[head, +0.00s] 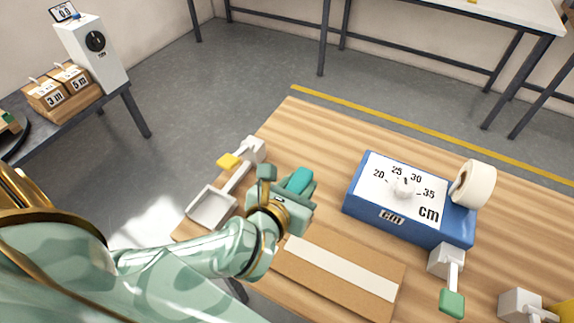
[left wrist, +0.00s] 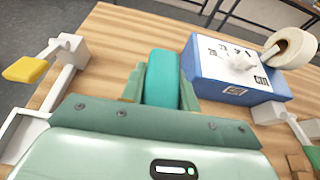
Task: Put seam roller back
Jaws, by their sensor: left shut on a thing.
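My left gripper (head: 291,195) is over the left part of the wooden table (head: 300,125), near a brown board with a pale strip (head: 340,268). It is shut on a teal piece, which I take to be the seam roller (head: 300,180). In the left wrist view the teal seam roller (left wrist: 162,75) stands up between the two green fingers (left wrist: 160,95). Its lower part is hidden by the gripper, and I cannot tell whether it touches the table. My right gripper is not in view.
A white bracket with a yellow tab (head: 228,161) and a shallow white tray (head: 212,207) are left of the gripper. A blue box with a dial (head: 405,205) and a white tape roll (head: 474,184) are to the right. A green-tipped lever (head: 452,300) is at its front.

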